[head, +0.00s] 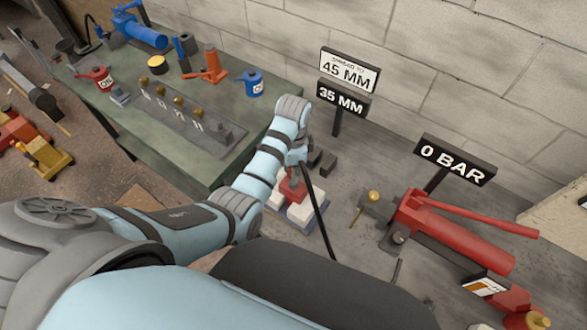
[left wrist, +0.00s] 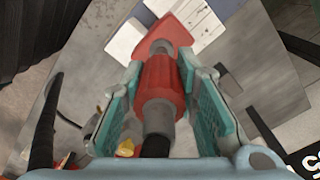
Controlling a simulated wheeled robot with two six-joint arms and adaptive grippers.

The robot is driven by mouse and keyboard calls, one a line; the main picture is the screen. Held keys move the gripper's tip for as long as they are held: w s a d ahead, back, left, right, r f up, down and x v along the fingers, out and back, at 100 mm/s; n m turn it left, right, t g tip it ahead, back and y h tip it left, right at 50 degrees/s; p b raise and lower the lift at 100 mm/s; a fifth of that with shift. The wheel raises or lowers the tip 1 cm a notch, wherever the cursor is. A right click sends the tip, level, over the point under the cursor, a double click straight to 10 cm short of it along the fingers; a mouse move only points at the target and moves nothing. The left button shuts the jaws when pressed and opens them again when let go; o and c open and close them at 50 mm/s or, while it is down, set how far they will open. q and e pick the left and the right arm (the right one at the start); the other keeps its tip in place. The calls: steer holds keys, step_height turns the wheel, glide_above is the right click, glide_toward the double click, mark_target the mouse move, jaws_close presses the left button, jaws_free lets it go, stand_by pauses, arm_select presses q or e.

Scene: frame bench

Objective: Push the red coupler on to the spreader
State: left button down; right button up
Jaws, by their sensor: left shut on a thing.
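The red coupler (left wrist: 160,82) is between the teal finger pads of my left gripper (left wrist: 160,68), which is shut on it. A grey collar and a black hose (left wrist: 155,146) trail from its near end. The spreader (left wrist: 166,31) is a red wedge-shaped body just beyond, in line with the coupler, with a grey stub between them. I cannot tell whether the coupler is fully seated. In the head view, the left gripper (head: 297,155) is above the red spreader (head: 291,187), and the coupler is mostly hidden. My right gripper is not in view.
White blocks (head: 303,212) surround the spreader. Signs read 45 MM (head: 349,71), 35 MM (head: 342,98) and 0 BAR (head: 455,160). A red hand pump (head: 455,235) stands at right. A green bench (head: 150,165) at left carries a fitting plate (head: 188,126) and several tools.

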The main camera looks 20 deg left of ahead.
arm_select(q)
steer(key=shift+f+b, duration=0.9)
steer(key=shift+f, duration=1.15)
steer(key=c, duration=1.2)
jaws_free()
steer(key=shift+r, duration=0.15)
step_height(320, 180, up, 7)
steer(key=shift+r, duration=0.15)
steer(key=shift+a, duration=0.1)
